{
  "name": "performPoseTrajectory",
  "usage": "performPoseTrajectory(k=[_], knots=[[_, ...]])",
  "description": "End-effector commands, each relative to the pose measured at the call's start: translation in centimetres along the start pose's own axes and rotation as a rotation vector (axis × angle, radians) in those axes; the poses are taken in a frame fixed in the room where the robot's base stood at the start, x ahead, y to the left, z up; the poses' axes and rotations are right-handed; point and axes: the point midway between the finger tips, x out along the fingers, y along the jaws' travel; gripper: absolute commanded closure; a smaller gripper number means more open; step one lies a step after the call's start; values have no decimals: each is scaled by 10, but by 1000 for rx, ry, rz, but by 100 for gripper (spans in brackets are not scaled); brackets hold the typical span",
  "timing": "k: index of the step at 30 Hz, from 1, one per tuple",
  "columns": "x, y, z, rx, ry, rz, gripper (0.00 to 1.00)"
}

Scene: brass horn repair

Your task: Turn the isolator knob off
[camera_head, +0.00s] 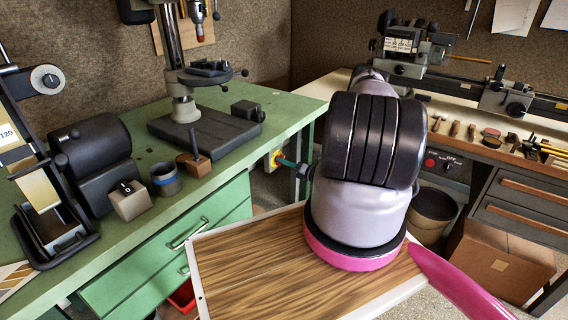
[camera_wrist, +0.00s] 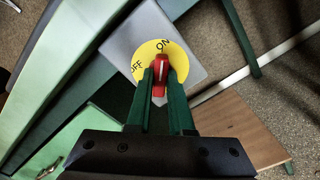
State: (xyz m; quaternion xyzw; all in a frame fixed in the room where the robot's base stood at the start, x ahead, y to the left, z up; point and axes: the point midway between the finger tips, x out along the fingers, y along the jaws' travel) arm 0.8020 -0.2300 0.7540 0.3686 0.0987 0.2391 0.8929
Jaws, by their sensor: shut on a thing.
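The isolator knob (camera_wrist: 158,88) is red with a white line and sits on a round yellow plate (camera_wrist: 142,56) marked OFF and ON, on a grey box (camera_wrist: 190,36). In the wrist view my gripper (camera_wrist: 159,80) has its two green fingers closed on either side of the knob. The knob's white line points up, between the OFF and ON words and nearer ON. In the head view the isolator's yellow plate (camera_head: 274,159) shows at the end of the green bench, and my gripper (camera_head: 290,164) reaches it; my arm hides part of this area.
The green bench (camera_head: 130,215) carries a drill press (camera_head: 183,100), a belt sander (camera_head: 95,150) and small blocks. A lathe (camera_head: 450,75) stands on the right bench. A bin (camera_head: 433,207) and a cardboard box (camera_head: 500,262) stand on the floor at right.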

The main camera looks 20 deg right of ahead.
Motion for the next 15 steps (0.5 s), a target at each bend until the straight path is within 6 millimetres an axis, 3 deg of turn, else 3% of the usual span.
performPoseTrajectory(k=[8, 15], knots=[[1, 0, 0, -70, -1, 1, 100], [1, -1, 0, -241, -2, 0, 100]])
